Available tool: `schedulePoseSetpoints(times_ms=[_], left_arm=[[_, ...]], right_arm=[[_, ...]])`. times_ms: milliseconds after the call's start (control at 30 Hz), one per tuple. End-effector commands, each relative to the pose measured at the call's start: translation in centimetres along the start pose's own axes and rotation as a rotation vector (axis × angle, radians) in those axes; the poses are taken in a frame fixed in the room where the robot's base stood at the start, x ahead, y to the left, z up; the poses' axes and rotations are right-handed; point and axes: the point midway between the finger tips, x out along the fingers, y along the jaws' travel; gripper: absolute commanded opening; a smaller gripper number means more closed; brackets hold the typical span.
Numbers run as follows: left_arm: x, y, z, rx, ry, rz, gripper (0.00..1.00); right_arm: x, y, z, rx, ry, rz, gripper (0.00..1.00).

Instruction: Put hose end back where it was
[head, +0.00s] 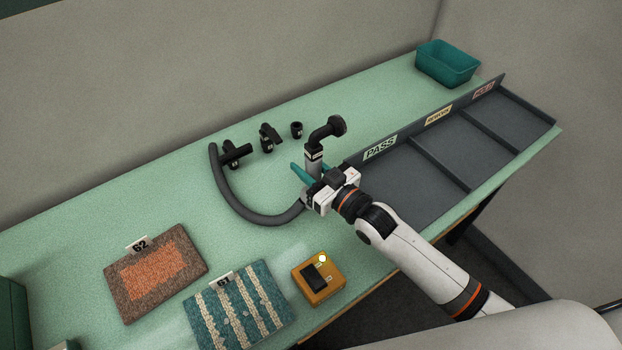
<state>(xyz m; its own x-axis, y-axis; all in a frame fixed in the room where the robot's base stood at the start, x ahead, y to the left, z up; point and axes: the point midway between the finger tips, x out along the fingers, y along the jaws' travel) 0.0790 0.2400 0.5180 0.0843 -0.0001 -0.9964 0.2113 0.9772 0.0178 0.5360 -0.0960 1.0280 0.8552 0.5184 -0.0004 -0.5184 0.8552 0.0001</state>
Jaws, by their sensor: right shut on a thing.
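The grey hose (245,208) lies in a curve on the green table, and one end runs up to my right gripper. My right gripper (312,170), with teal fingers, is shut around the upright hose end (314,157), which has a pale label band. A black elbow nozzle (326,130) sits on top of the hose end, its round mouth turned to the right. The lower part of the hose end is hidden behind the gripper. The other end of the hose is near a black fitting (235,153). My left gripper is not in view.
Two more black fittings (270,138) (297,130) stand behind the hose. Carpet samples 62 (118,282) and 61 (207,312) and a yellow device (333,284) lie in front. A grey sorting tray (437,184) and a teal bin (447,64) are at the right.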

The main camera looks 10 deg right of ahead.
Motion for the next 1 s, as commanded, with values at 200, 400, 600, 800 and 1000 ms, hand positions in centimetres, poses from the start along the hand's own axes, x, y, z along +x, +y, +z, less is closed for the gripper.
schedulePoseSetpoints(times_ms=[200, 400, 600, 800, 1000], left_arm=[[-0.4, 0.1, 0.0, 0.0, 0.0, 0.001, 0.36], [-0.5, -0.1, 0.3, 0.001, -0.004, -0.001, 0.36], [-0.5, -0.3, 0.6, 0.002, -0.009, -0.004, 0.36], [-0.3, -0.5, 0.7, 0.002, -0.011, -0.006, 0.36], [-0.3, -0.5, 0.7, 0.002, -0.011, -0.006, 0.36]], right_arm=[[0.0, 0.0, -2.9, 0.0, 0.001, 0.0, 0.04], [0.0, 0.0, -4.2, -0.001, -0.003, 0.0, 0.04], [0.0, 0.0, -4.2, -0.001, -0.004, 0.001, 0.04], [0.0, 0.0, -4.5, 0.0, -0.001, 0.0, 0.47], [0.0, 0.0, -4.5, 0.0, -0.001, 0.0, 0.53]])
